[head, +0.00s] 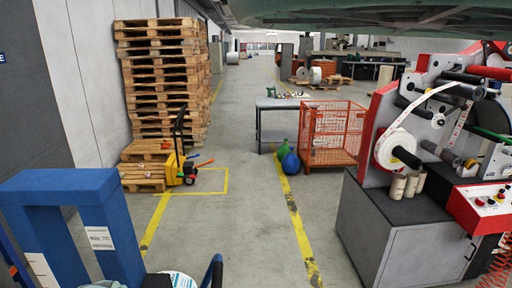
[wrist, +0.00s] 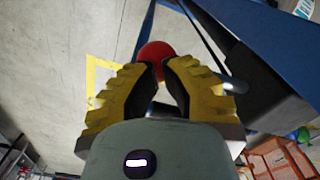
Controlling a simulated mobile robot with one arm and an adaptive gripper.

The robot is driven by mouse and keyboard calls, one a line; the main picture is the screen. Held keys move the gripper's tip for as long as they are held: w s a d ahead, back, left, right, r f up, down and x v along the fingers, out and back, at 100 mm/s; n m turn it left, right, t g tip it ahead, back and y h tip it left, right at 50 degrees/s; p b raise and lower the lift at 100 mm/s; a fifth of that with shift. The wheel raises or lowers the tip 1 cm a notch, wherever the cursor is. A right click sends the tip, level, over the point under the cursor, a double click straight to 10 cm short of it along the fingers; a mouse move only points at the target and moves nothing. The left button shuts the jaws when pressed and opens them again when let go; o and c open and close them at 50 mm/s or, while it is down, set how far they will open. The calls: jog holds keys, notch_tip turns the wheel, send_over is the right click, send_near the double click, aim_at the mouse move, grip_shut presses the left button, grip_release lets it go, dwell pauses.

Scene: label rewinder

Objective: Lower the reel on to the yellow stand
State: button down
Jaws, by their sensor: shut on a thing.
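My gripper (wrist: 160,75) shows in the wrist view, its yellow ribbed fingers closed on a red round knob (wrist: 155,52) at their tips. The part of the knob between the fingers is hidden. A blue frame (head: 60,185) with a white label stands at lower left in the head view; its blue beams (wrist: 240,45) pass close to the right of my gripper in the wrist view. At the bottom edge of the head view, a pale round thing (head: 180,279), perhaps the reel, is mostly cut off. I cannot pick out a yellow stand.
The label rewinder (head: 400,215) stands at right, carrying a white roll (head: 394,150). A pallet stack (head: 160,80), a yellow pallet truck (head: 174,168), a grey table (head: 284,106) and an orange mesh crate (head: 333,135) stand further back.

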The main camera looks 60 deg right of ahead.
jog(key=shift+d+f+b, duration=0.1)
jog(key=shift+f+b, duration=1.5)
jog(key=shift+f, duration=0.05)
jog(key=shift+r, duration=0.15)
dwell(1.4)
notch_tip(320, 180, up, 9)
jog(key=p, duration=0.3)
dwell(0.3)
